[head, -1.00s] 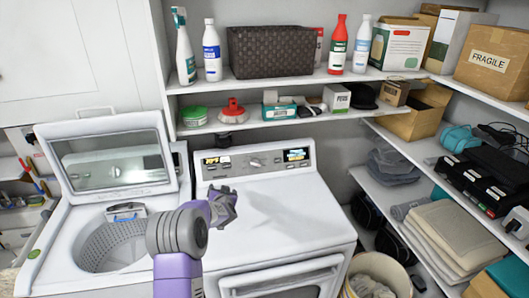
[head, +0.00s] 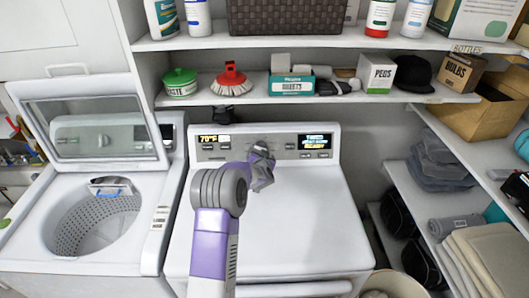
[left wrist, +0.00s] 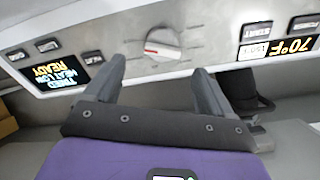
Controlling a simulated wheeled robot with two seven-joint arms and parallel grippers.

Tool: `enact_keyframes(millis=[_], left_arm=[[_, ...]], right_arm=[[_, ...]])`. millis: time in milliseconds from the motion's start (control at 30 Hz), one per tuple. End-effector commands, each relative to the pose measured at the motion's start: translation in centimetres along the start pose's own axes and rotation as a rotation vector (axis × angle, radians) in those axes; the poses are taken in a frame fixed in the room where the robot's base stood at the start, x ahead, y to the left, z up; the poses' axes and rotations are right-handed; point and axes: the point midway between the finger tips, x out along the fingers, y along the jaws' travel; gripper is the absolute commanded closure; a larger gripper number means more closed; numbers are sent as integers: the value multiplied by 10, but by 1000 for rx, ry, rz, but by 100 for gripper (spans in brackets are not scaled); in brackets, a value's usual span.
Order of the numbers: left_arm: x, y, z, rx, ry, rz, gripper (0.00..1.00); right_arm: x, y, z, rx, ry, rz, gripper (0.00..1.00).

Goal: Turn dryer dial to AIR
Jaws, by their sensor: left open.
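The white dryer (head: 300,215) stands in the middle of the head view, with a grey control panel (head: 237,133) along its back. The dial (left wrist: 163,44) is a round knob with a pale grip bar and a red mark, seen in the left wrist view, where the panel looks upside down. Markings around it are too small to read. My left gripper (left wrist: 160,75) is open and empty, its two fingers on either side of the dial and short of it.
An open-lid washer (head: 30,235) stands left of the dryer. Above it, a shelf (head: 240,98) carries a green tub, a red brush and small boxes. Lit displays (head: 315,142) flank the dial. The dryer top is clear.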

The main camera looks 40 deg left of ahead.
Motion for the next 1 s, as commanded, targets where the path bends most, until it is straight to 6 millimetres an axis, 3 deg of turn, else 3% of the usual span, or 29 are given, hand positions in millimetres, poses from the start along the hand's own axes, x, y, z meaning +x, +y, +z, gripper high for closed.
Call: enact_keyframes(millis=[600,1000], left_arm=[[65,-2,-1,0,0,-3,17],[73,-2,-1,-1,1,-1,17]], right_arm=[[-6,-2,0,-1,0,0,65],[-6,-2,0,0,0,0,65]])
